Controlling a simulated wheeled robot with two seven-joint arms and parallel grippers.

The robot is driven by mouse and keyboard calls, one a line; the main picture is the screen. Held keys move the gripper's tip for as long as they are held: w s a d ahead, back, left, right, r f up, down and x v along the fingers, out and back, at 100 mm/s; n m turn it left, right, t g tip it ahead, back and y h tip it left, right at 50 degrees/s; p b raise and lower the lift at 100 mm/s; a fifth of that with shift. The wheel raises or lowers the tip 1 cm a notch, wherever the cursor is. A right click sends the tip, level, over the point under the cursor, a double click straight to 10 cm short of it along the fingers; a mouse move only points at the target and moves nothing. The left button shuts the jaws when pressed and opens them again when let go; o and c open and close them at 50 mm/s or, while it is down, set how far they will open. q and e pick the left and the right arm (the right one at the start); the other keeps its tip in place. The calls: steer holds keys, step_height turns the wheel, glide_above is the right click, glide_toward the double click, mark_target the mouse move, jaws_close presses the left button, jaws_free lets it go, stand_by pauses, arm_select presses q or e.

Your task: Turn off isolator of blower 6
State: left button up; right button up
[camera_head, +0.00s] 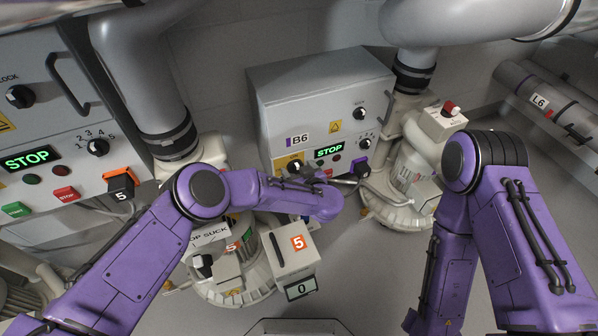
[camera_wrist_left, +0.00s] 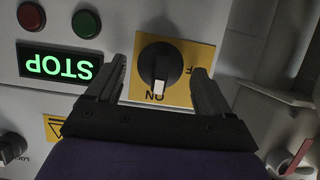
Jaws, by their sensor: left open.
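The blower 6 cabinet (camera_head: 318,95), marked B6, stands at the back centre in the head view. Its isolator, a black rotary knob (camera_head: 295,166) on a yellow plate, is at the cabinet's lower left. In the left wrist view the knob (camera_wrist_left: 160,66) appears upside down, its white pointer at ON; the OFF lettering is partly hidden by a finger. My left gripper (camera_wrist_left: 159,69) is open, its fingers on either side of the knob with gaps visible.
A lit STOP display (camera_wrist_left: 58,66) sits beside the isolator, with a red lamp (camera_wrist_left: 31,16) and a green lamp (camera_wrist_left: 86,23). The blower 5 cabinet (camera_head: 30,105) is at the left. A box marked 5 (camera_head: 291,250) stands below my left arm. Large grey pipes (camera_head: 145,70) rise nearby.

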arm_select(q)
steer(key=c, duration=1)
steer(key=shift+s+a+n+h+p, duration=0.1)
steer(key=shift+a+n+h+p, duration=0.1)
steer(key=shift+n+h+p, duration=0.6)
steer(key=shift+s+a+f+n+t+h+b, duration=0.1)
steer(key=shift+n+t+h+b, duration=0.2)
steer(key=shift+n, duration=0.45)
steer(key=shift+a+f+n+t+h+b, duration=0.1)
steer(key=shift+n+t+h, duration=0.25)
steer(key=shift+n, duration=0.4)
steer(key=o, duration=1)
steer(key=shift+r, duration=0.1)
